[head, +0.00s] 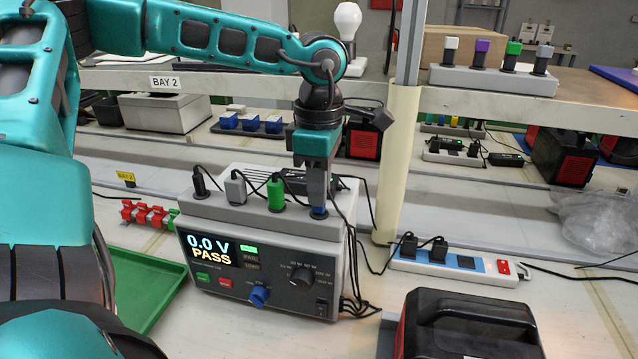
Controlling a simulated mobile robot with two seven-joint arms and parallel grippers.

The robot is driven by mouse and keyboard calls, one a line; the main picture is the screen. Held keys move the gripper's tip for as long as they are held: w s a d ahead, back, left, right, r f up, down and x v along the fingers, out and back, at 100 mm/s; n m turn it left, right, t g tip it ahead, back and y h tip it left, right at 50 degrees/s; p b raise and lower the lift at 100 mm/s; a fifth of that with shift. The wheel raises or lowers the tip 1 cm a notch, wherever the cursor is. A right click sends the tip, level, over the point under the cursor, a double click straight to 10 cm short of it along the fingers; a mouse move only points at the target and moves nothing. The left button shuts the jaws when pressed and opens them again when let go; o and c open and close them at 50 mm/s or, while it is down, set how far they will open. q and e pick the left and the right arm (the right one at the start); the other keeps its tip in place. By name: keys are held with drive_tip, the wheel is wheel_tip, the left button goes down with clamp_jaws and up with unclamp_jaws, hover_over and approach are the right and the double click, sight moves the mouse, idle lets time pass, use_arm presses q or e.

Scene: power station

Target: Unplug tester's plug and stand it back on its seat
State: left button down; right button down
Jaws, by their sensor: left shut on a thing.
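The tester (265,262) is a grey box on the bench, with a lit display reading 0.0 V PASS, a blue knob and a black knob. Along its top stand a black plug (200,183), a grey plug (236,188) and a green plug (276,194), each with a black cable. My left gripper (318,205) points straight down at the right end of this row. My right gripper is out of view.
A white and blue power strip (455,266) with two black plugs lies right of the tester. A black and red case (467,325) stands in front of it. A green tray (135,285) lies left. A cream post (398,165) rises behind; cables hang beside the tester.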

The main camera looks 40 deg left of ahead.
use_arm(q)
drive_tip(key=shift+b, duration=0.4)
idle(1.0)
drive_tip(key=c, duration=1)
unclamp_jaws()
drive_tip(key=shift+c, duration=0.2)
wheel_tip(320, 180, up, 13)
drive_tip(key=shift+p, duration=0.35)
drive_tip(key=shift+d+f, duration=0.1)
